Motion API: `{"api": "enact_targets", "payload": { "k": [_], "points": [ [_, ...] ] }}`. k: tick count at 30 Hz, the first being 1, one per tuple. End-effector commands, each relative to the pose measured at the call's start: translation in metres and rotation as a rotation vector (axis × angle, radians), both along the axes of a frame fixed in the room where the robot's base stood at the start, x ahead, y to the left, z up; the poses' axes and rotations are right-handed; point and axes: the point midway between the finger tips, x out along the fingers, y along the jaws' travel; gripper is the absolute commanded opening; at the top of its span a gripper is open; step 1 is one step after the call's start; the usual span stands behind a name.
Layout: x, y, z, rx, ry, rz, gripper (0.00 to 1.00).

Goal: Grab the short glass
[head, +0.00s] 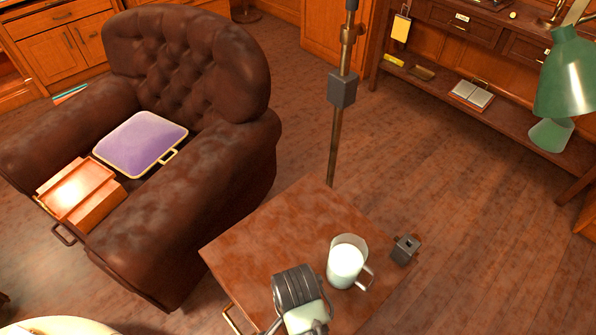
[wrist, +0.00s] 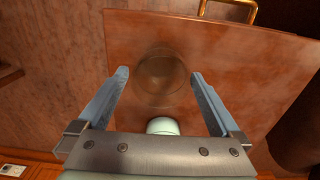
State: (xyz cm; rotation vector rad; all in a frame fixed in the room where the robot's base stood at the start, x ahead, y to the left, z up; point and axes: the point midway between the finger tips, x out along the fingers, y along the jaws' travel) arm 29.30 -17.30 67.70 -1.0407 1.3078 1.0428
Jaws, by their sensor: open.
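In the wrist view a low, round clear glass (wrist: 158,88) stands on the wooden table top (wrist: 225,80), seen from above. My gripper (wrist: 160,73) is open, one finger on each side of the glass in the picture. I see gaps on both sides and no contact; the height above it is hard to tell. In the head view my wrist (head: 297,288) is over the table's near part, and I cannot make out the short glass there. A clear mug of milk (head: 345,264) stands just right of my wrist.
A pale round thing (wrist: 162,126) shows partly behind my palm; it may be the mug. A small grey block (head: 405,249) sits at the table's right edge. A brass pole (head: 336,140) rises behind the table (head: 285,220). A leather armchair (head: 220,190) stands left.

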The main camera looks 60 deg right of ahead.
Motion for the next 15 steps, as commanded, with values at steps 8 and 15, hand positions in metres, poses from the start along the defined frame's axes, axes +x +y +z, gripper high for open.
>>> {"api": "enact_targets", "payload": {
  "k": [8, 15],
  "points": [
    [0.0, -0.006, -0.036, 0.001, 0.002, 0.001, 1.0],
    [0.0, -0.006, -0.053, -0.001, -0.001, 0.002, 1.0]
  ]
}}
